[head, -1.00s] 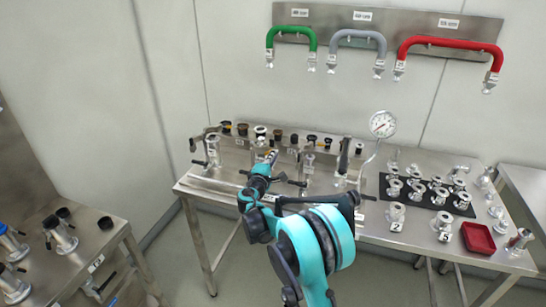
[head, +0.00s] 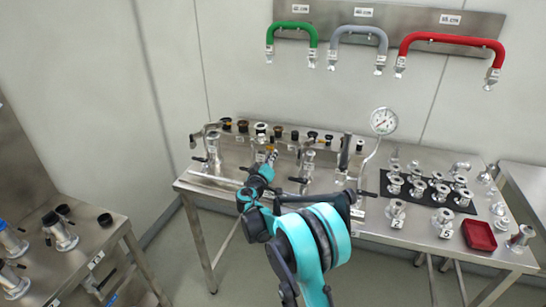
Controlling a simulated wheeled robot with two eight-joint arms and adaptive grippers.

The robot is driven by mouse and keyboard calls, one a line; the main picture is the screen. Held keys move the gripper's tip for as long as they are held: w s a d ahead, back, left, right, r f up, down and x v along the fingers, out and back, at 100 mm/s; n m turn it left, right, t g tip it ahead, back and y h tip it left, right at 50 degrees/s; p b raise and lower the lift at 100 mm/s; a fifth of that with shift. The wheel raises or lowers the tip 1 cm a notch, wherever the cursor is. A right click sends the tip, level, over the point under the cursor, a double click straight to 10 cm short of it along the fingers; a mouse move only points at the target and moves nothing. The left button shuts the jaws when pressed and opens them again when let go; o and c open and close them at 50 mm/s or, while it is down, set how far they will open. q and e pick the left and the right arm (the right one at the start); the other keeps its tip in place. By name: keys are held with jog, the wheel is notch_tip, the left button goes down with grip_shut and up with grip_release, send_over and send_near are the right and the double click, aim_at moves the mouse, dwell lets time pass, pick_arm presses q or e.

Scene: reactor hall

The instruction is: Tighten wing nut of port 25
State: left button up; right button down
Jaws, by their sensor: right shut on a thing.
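A steel table (head: 365,232) carries a row of metal ports and valves on its left half. My right arm comes up from the bottom, and my right gripper (head: 268,158) is over the front of this row. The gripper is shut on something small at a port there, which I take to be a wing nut. The nut is too small and too hidden by the gripper to make out, and I cannot read the port's number. My left gripper is not in view.
A pressure gauge (head: 384,121) stands on a thin bent pipe in mid-table. A black mat (head: 405,200) with several metal fittings and a red tray (head: 479,235) lie to the right. Green (head: 291,28), grey (head: 357,33) and red (head: 451,41) hoses hang on the wall.

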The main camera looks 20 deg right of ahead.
jog(key=shift+w+a+f+m, duration=0.1)
jog(key=shift+a+f+m, duration=0.05)
jog(key=shift+m, duration=0.9)
jog(key=shift+w+a+f+m, duration=0.1)
jog(key=shift+m, duration=0.95)
jog(key=c, duration=1.7)
grip_release()
jog(key=v, duration=1.2)
jog(key=shift+s, duration=0.1)
